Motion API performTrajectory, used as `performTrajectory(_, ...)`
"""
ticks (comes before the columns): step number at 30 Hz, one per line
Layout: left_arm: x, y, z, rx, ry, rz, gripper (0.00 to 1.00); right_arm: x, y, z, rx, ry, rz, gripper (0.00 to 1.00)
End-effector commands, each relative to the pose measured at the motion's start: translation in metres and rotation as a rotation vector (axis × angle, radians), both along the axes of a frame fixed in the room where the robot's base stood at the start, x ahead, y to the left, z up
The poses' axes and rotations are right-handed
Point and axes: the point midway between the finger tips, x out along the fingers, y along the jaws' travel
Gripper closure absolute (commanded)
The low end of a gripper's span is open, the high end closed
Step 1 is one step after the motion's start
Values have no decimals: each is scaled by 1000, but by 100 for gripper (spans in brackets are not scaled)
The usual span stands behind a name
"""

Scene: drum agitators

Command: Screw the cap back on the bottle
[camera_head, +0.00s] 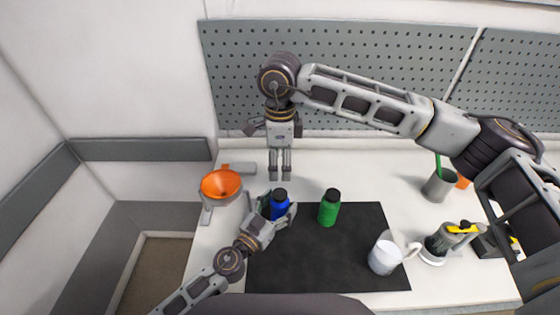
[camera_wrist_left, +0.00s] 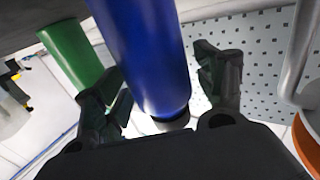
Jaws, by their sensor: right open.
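The blue bottle (camera_head: 280,209) stands upright near the left edge of the black mat (camera_head: 315,255). A dark cap (camera_head: 280,193) sits on its top; whether it is tight cannot be told. My left gripper (camera_head: 277,211) has its fingers on either side of the blue bottle. In the left wrist view the blue bottle (camera_wrist_left: 145,50) passes between the fingers, and firm contact is not clear. My right gripper (camera_head: 280,177) points straight down just above the cap, open by a narrow gap with nothing between its fingers.
A green bottle (camera_head: 329,210) with a dark cap stands right of the blue one. A white mug (camera_head: 385,257) is at the mat's right. An orange funnel (camera_head: 221,185) on a stand is at the left. A grey cup (camera_head: 438,185) and a yellow-marked device (camera_head: 445,240) stand at the right.

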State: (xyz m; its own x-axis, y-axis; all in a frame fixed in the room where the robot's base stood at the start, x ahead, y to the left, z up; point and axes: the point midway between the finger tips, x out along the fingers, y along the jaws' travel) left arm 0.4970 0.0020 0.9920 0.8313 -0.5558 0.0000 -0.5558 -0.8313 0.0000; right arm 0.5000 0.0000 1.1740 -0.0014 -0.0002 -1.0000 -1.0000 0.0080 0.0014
Motion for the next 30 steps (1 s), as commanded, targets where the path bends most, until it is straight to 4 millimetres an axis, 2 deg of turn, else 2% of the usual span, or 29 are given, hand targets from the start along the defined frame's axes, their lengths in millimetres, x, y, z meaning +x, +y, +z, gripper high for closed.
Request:
performTrajectory(16,-2,1,0,-1,1,0,23,0,0,0,0,0,0,36)
performTrajectory(30,-18,11,0,-4,1,0,23,0,0,0,0,0,0,36)
